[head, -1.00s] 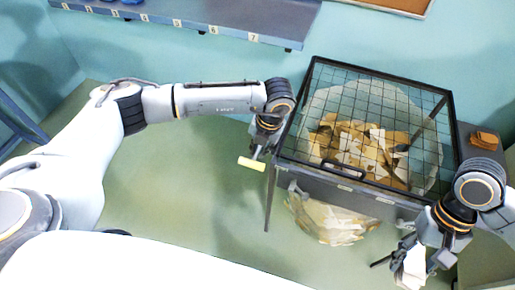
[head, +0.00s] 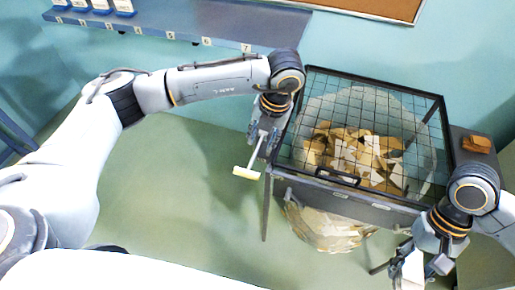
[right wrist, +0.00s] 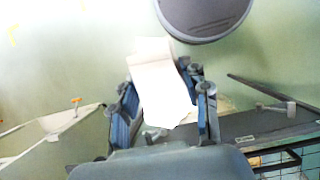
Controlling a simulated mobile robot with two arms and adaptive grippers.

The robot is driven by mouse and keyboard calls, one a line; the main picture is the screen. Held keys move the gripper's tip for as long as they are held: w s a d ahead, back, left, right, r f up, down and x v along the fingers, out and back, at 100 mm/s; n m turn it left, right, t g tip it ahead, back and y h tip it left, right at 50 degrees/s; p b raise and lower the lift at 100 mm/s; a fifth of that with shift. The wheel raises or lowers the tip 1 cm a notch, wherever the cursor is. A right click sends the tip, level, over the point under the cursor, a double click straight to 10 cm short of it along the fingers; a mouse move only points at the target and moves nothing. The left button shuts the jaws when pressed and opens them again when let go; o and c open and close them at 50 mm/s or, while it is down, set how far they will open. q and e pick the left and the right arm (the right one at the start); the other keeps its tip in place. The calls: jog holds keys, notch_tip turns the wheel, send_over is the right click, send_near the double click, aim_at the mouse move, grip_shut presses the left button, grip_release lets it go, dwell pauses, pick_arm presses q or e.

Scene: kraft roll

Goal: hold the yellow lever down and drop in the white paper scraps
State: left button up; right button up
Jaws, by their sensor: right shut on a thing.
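The yellow lever (head: 247,173) has a pale yellow bar at the end of a thin rod, left of a mesh-topped bin (head: 372,207). My left gripper (head: 262,142) is at the rod, above the bar; whether its fingers are closed on the rod is unclear. My right gripper (head: 412,262) is shut on white paper scraps (head: 411,271), low at the bin's front right. In the right wrist view the white scraps (right wrist: 160,78) stand up between the fingers (right wrist: 165,98). Brown and white scraps (head: 350,155) lie under the mesh.
A dark handle (head: 338,174) sits at the mesh's front edge. A pale bulging bag (head: 325,228) shows below the bin. A brown block (head: 477,144) lies on a grey surface at right. A numbered shelf (head: 180,30) runs along the wall. Green floor is clear left of the bin.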

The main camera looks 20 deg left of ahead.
pick_arm(q)
jog(key=shift+d+r, duration=0.25)
jog(key=shift+r, duration=0.95)
